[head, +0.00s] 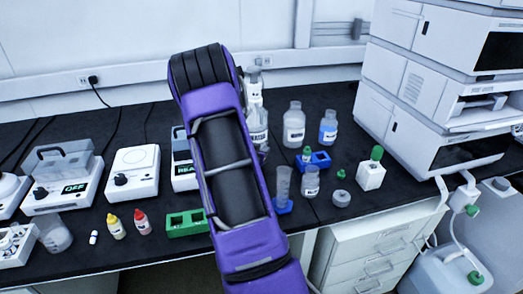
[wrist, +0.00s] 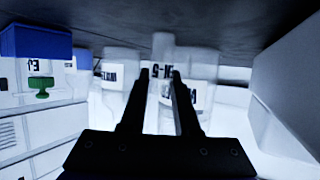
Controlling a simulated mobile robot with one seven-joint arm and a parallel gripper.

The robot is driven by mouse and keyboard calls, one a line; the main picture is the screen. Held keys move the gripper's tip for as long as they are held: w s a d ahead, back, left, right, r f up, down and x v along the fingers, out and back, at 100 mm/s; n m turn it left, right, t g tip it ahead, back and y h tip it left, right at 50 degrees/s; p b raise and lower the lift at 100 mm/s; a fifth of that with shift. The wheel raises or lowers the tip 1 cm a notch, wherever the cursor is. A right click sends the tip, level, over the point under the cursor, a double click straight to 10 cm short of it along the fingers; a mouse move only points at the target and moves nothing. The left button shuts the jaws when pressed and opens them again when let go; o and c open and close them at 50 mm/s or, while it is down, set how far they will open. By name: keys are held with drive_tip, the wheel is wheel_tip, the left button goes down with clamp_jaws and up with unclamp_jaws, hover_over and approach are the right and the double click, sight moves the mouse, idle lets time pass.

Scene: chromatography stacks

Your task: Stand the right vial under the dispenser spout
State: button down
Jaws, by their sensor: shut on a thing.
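My gripper (wrist: 160,72) is shut on a pale clear vial (wrist: 163,42) with a black-lettered label; the wrist view is upside down, with the dark bench at the top. The vial looks upright, with its lower end close to the bench; contact cannot be told. Pale labelled bottles (wrist: 203,70) stand right behind it. In the head view my purple arm hides the gripper and vial. The dispenser (head: 254,90) is the white-topped bottle just right of my arm. I cannot make out its spout over the vial. Another vial with a green cap (wrist: 41,88) sits in a blue rack (wrist: 38,42).
The blue rack also shows in the head view (head: 321,160), right of the dispenser. A graduated cylinder (head: 283,184) and bottles (head: 293,128) crowd that side. An empty green rack (head: 180,230) stands left of my arm. A white instrument stack (head: 400,115) is at the right.

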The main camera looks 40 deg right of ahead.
drive_tip(key=c, duration=0.6)
unclamp_jaws()
drive_tip(key=shift+c, duration=0.2)
drive_tip(key=shift+a+r, duration=0.15)
drive_tip(key=shift+a, duration=0.05)
drive_tip(key=p+v, duration=0.1)
drive_tip(key=v, duration=1)
drive_tip(key=shift+s+a, duration=0.2)
drive_tip(key=shift+s, duration=0.1)
drive_tip(key=shift+w+r, duration=0.1)
